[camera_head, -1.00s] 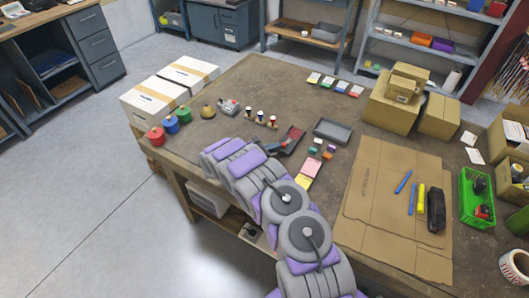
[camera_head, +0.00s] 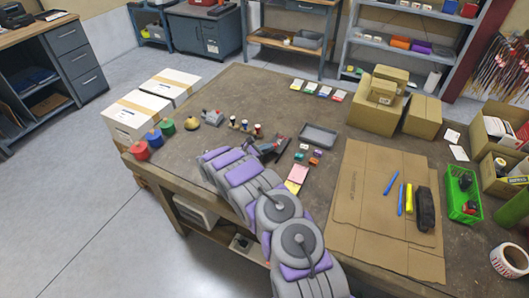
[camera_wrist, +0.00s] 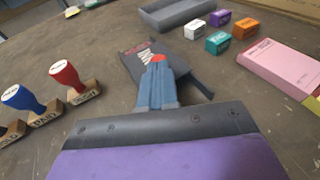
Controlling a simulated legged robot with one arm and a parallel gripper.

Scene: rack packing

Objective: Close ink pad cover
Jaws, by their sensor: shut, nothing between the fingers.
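The ink pad (camera_wrist: 134,60) is a dark flat case with white marks and some red, lying on the table just beyond my fingertips in the wrist view. My gripper (camera_wrist: 157,62) is shut and empty, its blue-grey fingers overlapping the pad in the picture. Touch between them cannot be told. The fingers hide the middle of the pad, so how far its cover stands open is unclear. In the head view my gripper (camera_head: 277,147) covers most of the pad.
Handled stamps, including a red one (camera_wrist: 72,79) and a blue one (camera_wrist: 25,102), stand at left. Small colored boxes (camera_wrist: 217,42) and a pink pad (camera_wrist: 281,68) lie at right. A grey tray (camera_head: 319,136) is behind. Brown cardboard (camera_head: 351,224) lies at right.

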